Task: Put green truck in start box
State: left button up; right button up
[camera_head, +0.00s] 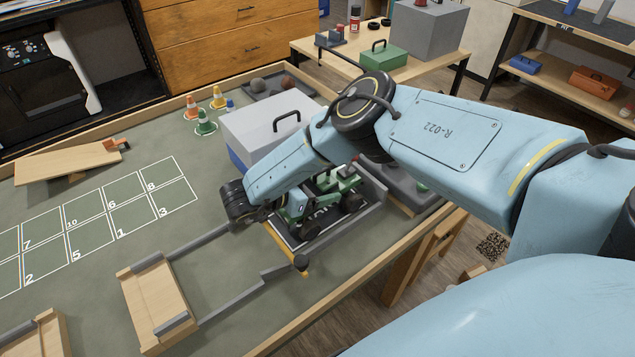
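The green truck (343,182) has black wheels and stands on or just above the dark lettered mat of the start box (283,238); I cannot tell whether its wheels touch. The start box has grey side walls and a yellow line at its front left edge. My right arm crosses above from the right and bends down to a black wrist. My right gripper (300,207) points back toward the truck's left end, at or very near it. Its fingers are hidden or too small to tell whether they hold the truck. My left gripper is not in view.
A grey box with a black handle (265,123) stands behind the truck. Grey rails lead from the start box to a wooden block (155,300). Cones (204,122), a wooden ramp (65,162) and a numbered grid (110,215) lie left. A wooden rim borders the table.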

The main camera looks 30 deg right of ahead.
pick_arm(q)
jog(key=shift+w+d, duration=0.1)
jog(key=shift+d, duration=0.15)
pick_arm(e)
jog(key=shift+s+d+f, duration=0.1)
jog(key=shift+s+f, duration=0.1)
jog(key=shift+s, duration=0.05)
jog(key=shift+r+p, duration=0.45)
jog(key=v, duration=0.4)
jog(key=shift+w+a+r, duration=0.15)
jog(key=shift+a+r, duration=0.15)
jog(key=shift+r, duration=0.05)
jog(key=v, duration=0.6)
jog(key=shift+w+a, duration=0.1)
jog(key=shift+a, duration=0.05)
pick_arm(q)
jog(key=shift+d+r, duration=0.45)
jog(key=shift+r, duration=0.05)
pick_arm(e)
jog(key=shift+a+r, duration=0.25)
jog(key=shift+a, duration=0.2)
